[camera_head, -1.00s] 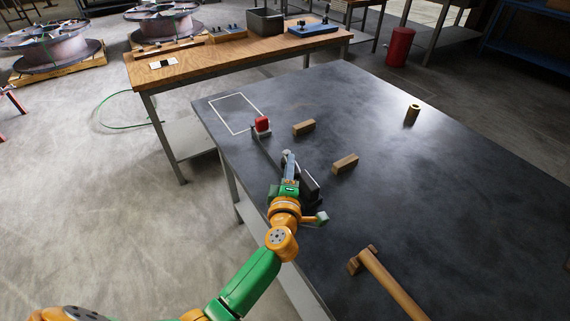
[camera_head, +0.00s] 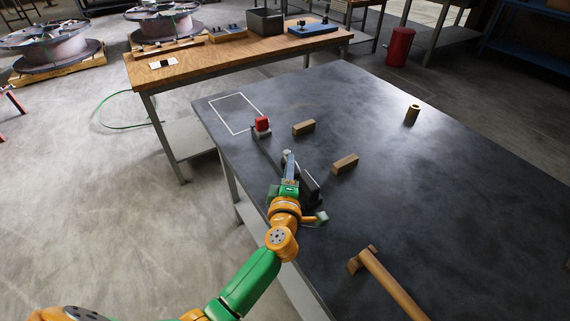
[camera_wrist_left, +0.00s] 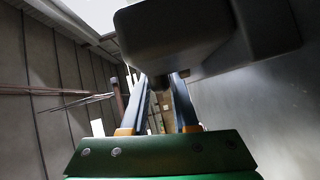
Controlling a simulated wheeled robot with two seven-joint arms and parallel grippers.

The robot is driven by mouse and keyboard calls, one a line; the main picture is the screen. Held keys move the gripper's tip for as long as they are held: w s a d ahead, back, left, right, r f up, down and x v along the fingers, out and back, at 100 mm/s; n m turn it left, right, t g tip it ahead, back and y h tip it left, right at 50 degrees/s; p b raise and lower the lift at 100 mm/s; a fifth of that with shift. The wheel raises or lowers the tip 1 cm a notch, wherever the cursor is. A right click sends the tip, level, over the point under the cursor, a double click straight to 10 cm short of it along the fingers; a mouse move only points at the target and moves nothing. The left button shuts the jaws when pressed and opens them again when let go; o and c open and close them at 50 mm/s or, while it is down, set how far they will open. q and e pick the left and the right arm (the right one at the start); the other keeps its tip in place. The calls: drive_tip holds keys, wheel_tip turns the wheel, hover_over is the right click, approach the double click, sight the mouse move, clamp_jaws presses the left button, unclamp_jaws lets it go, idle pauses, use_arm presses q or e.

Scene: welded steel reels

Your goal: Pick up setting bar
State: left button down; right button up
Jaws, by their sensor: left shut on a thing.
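A dark bar, seemingly the setting bar (camera_head: 267,145), lies near the left edge of the dark tabletop (camera_head: 440,210). It has a red block (camera_head: 262,123) at its far end and a thick dark block (camera_head: 310,190) at its near end. My left gripper (camera_head: 288,160) is at the bar, between its two ends, shut on it. The contact itself is partly hidden by the gripper. In the left wrist view the two fingers (camera_wrist_left: 163,95) point away below a large dark grey block (camera_wrist_left: 170,35). My right gripper is not in view.
Two small wooden blocks (camera_head: 304,127) (camera_head: 345,163) lie right of the bar. A brown bar with a crosspiece (camera_head: 390,285) lies at the near edge. A white outlined rectangle (camera_head: 237,113) marks the far left corner. The table's right side is mostly clear.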

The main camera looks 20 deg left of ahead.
use_arm(q)
drive_tip(key=shift+r, duration=0.15)
drive_tip(key=shift+w, duration=0.2)
drive_tip(key=shift+r+p, duration=0.35)
drive_tip(key=shift+r, duration=0.05)
drive_tip(key=r, duration=0.1)
drive_tip(key=r+p, duration=0.2)
drive_tip(key=shift+s+a, duration=0.1)
drive_tip(key=shift+s, duration=0.15)
drive_tip(key=s+a+r+p, duration=0.3)
drive_tip(key=s+r, duration=0.6)
drive_tip(key=s, duration=0.4)
drive_tip(key=shift+s+p, duration=0.15)
drive_tip(key=shift+p, duration=0.65)
